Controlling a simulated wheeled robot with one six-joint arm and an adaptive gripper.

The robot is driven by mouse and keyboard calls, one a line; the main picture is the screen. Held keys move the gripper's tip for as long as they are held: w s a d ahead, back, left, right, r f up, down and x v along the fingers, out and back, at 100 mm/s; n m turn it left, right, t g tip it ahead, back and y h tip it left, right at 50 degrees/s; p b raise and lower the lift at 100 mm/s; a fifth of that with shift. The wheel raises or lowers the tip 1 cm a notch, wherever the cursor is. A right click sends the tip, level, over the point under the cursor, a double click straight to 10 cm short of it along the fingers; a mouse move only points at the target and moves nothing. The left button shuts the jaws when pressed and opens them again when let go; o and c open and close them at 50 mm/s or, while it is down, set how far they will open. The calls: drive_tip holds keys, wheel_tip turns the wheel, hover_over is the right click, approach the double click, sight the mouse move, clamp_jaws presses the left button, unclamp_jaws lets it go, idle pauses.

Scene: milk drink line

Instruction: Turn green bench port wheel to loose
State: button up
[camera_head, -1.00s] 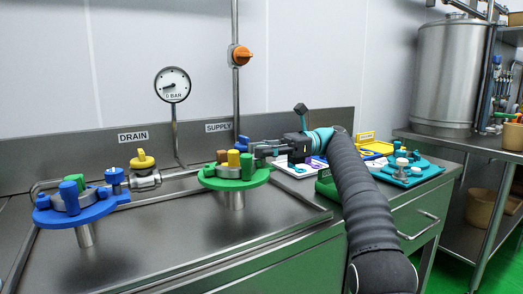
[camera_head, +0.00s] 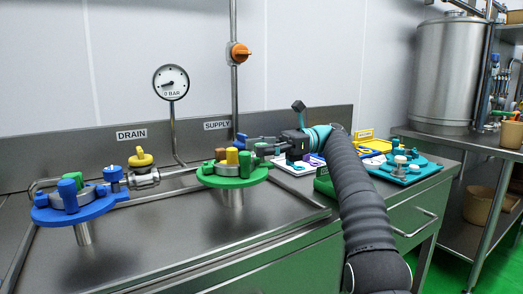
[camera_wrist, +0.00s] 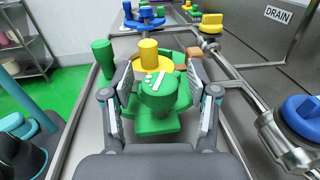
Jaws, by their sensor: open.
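The green bench port (camera_head: 232,181) is a round green plate on a metal stem, below the SUPPLY label. It carries a yellow post (camera_head: 232,156), a brown block (camera_head: 221,154) and green knobs. In the wrist view a green wheel-like knob with white marks (camera_wrist: 158,88) stands in front of the yellow post (camera_wrist: 148,50). My gripper (camera_wrist: 161,75) is open, with one finger on each side of this knob. Small gaps seem to show; contact cannot be told. In the head view my gripper (camera_head: 262,146) reaches in from the right at the port's right edge.
A blue port (camera_head: 72,207) stands left on the bench, below DRAIN. A yellow valve (camera_head: 141,158) and a gauge reading near 0 BAR (camera_head: 170,82) are behind. A vertical pipe with an orange knob (camera_head: 239,53) rises behind the port. Teal fittings (camera_head: 405,168) lie right.

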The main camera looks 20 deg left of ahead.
drive_tip(key=shift+d+m+t+y, duration=0.1)
drive_tip(key=shift+m+t+y, duration=0.7)
drive_tip(key=shift+t, duration=0.2)
